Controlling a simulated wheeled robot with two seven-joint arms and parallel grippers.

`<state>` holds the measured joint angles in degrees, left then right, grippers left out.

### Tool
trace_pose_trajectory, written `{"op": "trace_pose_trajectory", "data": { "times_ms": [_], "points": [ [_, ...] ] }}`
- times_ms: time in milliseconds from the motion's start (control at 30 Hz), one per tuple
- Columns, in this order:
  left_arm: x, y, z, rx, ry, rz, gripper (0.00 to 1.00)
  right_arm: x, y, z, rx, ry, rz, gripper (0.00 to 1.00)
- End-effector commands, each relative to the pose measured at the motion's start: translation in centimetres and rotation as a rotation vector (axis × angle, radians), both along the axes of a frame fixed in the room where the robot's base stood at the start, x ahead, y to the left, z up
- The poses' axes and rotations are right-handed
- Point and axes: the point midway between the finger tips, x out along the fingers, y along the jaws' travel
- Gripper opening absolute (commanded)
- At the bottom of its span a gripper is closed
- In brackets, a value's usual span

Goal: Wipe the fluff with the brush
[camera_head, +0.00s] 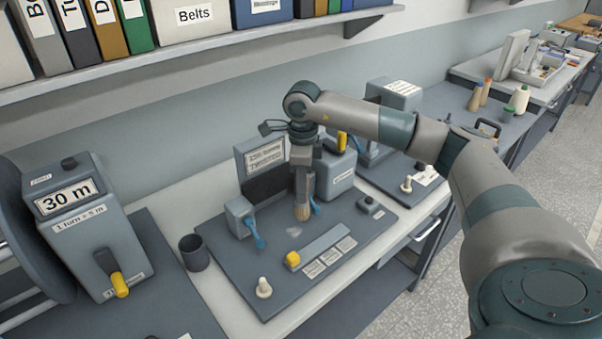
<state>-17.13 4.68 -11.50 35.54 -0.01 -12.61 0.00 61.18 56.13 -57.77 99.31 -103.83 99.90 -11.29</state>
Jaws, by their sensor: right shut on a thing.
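My right gripper (303,180) points down over the dark board (225,265) in the middle of the table. It is shut on the brush, whose tan bristles (302,212) point down below the fingers; the handle is mostly hidden by the gripper. The fluff (293,232) looks like a faint pale patch on the board, just in front of the bristle tips. I cannot tell whether the bristles touch the board. My left gripper is not in view.
A dark cup (194,252) and a 30 m counter machine (80,225) stand at left.

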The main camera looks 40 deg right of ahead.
Motion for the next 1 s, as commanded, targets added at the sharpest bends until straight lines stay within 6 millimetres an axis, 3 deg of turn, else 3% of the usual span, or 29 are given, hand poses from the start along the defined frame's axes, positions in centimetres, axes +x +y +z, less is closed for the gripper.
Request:
{"op": "trace_pose_trajectory", "data": {
  "times_ms": [400,1000],
  "points": [
    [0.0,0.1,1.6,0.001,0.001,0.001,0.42,-0.1,-0.9,3.7,-0.001,-0.001,-0.007,0.02],
    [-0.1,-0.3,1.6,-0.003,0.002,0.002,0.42,-0.1,-1.0,3.9,0.000,0.000,-0.007,0.02]
  ]
}}
